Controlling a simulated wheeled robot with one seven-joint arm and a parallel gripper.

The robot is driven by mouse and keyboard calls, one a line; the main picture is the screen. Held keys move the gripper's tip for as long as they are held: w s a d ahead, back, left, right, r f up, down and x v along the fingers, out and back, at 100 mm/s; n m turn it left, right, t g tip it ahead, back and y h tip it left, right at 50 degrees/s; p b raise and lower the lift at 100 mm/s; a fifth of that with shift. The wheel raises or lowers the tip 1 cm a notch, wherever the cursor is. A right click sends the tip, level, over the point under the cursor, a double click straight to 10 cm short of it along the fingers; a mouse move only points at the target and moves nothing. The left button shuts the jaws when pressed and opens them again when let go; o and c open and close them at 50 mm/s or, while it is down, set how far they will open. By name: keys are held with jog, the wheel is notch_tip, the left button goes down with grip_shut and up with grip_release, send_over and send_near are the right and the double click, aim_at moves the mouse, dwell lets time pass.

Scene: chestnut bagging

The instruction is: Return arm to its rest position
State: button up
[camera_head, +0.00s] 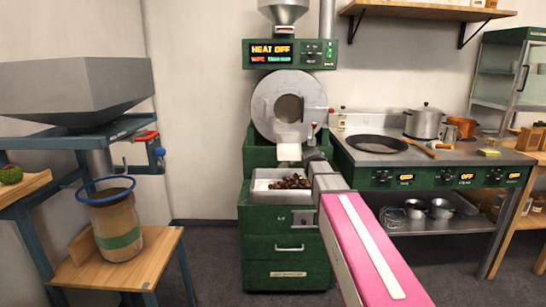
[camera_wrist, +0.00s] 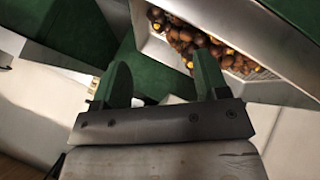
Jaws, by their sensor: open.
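My arm (camera_head: 365,250), pink with a white stripe, reaches from the bottom right of the head view to the front of the green roaster (camera_head: 257,158). My gripper (camera_wrist: 162,78) shows in the wrist view with its two green fingers apart and nothing between them. The metal tray (camera_head: 262,197) of the roaster holds brown chestnuts (camera_head: 290,182). The chestnuts (camera_wrist: 205,45) also lie beyond the fingers in the wrist view. In the head view, the wrist is beside the tray's right end, and the fingers are hard to make out.
A stove (camera_head: 425,160) with a pan, pots and a wooden spoon stands right of the roaster. At left, a grey hopper (camera_head: 75,88) is above a sack (camera_head: 115,225) on a wooden stand (camera_head: 120,265). Open floor (camera_head: 208,265) lies between stand and roaster.

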jog(key=s+f+m+g+y, duration=0.1)
jog(key=s+f+m+g, duration=0.1)
jog(key=s+f, duration=1)
jog(key=s+f+m+g+y, duration=0.2)
jog(key=s+f+g, duration=0.3)
jog(key=s+f, duration=0.6)
jog(key=s+a+m, duration=0.1)
jog(key=s, duration=0.6)
jog(key=shift+f, duration=0.4)
